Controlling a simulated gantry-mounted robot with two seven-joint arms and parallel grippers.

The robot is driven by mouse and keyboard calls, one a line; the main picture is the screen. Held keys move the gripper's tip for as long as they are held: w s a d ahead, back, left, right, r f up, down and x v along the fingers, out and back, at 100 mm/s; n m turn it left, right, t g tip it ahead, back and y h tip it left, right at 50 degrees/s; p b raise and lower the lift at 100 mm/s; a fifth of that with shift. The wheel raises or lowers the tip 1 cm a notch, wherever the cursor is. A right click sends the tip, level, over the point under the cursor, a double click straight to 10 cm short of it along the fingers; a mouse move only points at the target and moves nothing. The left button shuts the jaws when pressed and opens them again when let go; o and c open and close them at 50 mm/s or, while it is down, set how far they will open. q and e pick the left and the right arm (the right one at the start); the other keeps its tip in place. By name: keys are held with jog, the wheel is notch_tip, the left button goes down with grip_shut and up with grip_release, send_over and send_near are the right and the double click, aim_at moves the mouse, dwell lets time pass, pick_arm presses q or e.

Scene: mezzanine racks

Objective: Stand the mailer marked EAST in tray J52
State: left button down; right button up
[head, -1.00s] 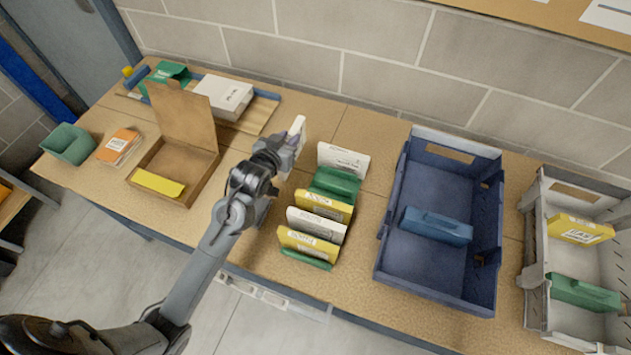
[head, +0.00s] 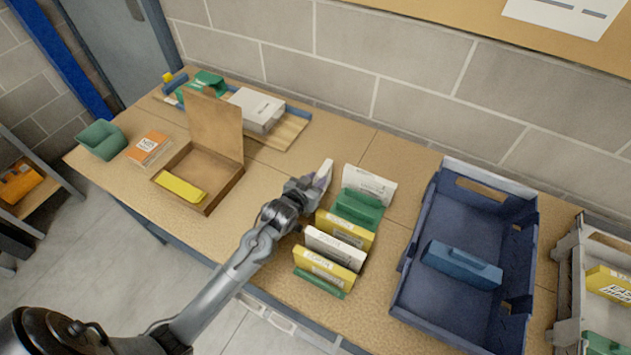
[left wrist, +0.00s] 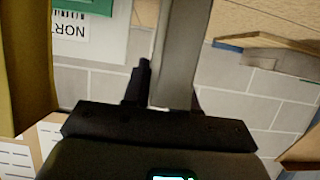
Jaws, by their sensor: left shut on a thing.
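My left gripper (head: 309,190) is shut on a thin white mailer (head: 324,171), held just left of the upper end of the mailer row; its marking cannot be read. In the left wrist view the held mailer (left wrist: 178,50) is a pale grey slab between the dark fingers. A blue tray (head: 411,254) right of the row holds one blue mailer (head: 461,265). A grey tray (head: 566,290) at the right edge, partly cut off, holds a yellow mailer (head: 612,287) whose label seems to begin EAS, and a green one (head: 604,344). No J52 mark is readable. My right gripper is out of view.
A row of upright mailers, white (head: 369,184), green (head: 358,209), yellow (head: 344,230) and others, stands right of my left gripper. Bare tabletop lies between box and row.

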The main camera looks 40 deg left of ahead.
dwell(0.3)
pick_arm(q)
jog(key=c, duration=0.9)
grip_release()
jog(key=shift+f, duration=0.15)
jog(key=shift+s+r, duration=0.25)
jog(key=shift+r, duration=0.05)
jog(key=p+v, duration=0.1)
jog(key=v, duration=1)
jog(key=shift+s+d+p, duration=0.1)
jog(key=shift+s+p, duration=0.1)
jog(key=shift+p, duration=0.2)
